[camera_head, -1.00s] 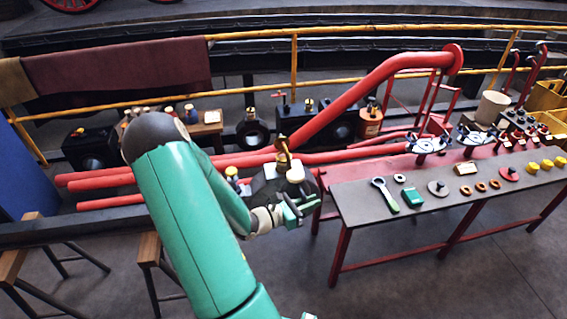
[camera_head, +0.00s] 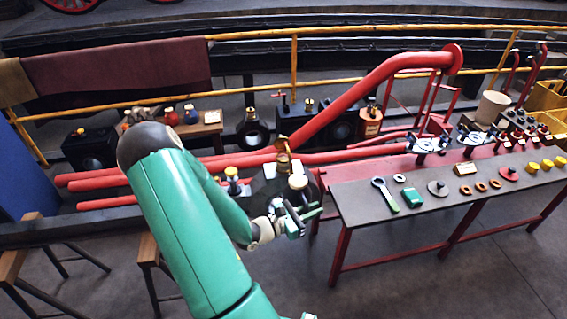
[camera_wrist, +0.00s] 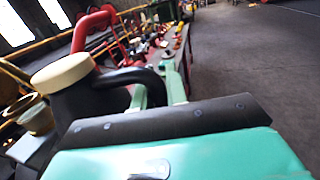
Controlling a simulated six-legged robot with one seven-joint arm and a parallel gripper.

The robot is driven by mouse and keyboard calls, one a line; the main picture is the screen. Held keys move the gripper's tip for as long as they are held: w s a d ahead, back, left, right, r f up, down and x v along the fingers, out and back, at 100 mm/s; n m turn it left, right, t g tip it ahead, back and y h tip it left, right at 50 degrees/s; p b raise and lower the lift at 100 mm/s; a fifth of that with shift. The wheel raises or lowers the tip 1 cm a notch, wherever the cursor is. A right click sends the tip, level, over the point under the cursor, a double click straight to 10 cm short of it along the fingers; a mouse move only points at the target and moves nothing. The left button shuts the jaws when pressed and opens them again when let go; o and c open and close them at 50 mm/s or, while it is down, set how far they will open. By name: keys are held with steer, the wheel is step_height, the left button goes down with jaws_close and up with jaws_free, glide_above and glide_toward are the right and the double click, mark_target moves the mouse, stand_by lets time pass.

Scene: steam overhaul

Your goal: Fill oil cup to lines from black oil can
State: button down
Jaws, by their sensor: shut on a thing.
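My gripper (camera_head: 300,215) is shut on the dark handle of the black oil can (camera_wrist: 85,110), seen close up in the wrist view. The can has a cream lid (camera_wrist: 62,72); a pale lid (camera_head: 298,181) also shows just above my gripper in the head view. The can appears tilted in the wrist view, though the camera is tilted too. A brass cup (camera_head: 283,160), probably the oil cup, stands on a dark block just behind and left of the can. Brass also shows beside the can in the wrist view (camera_wrist: 38,119). Its fill lines and any oil are not visible.
A small yellow-topped fitting (camera_head: 232,173) stands left of the brass cup. Thick red pipes (camera_head: 365,95) run behind. A grey workbench (camera_head: 370,213) at right holds a wrench, a green block and several rings. The front floor is clear.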

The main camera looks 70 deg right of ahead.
steer(key=s+a+r, duration=0.2)
steer(key=s+a, duration=0.2)
steer(key=a, duration=0.2)
steer(key=shift+r, duration=0.15)
steer(key=shift+a, duration=0.1)
stand_by(0.3)
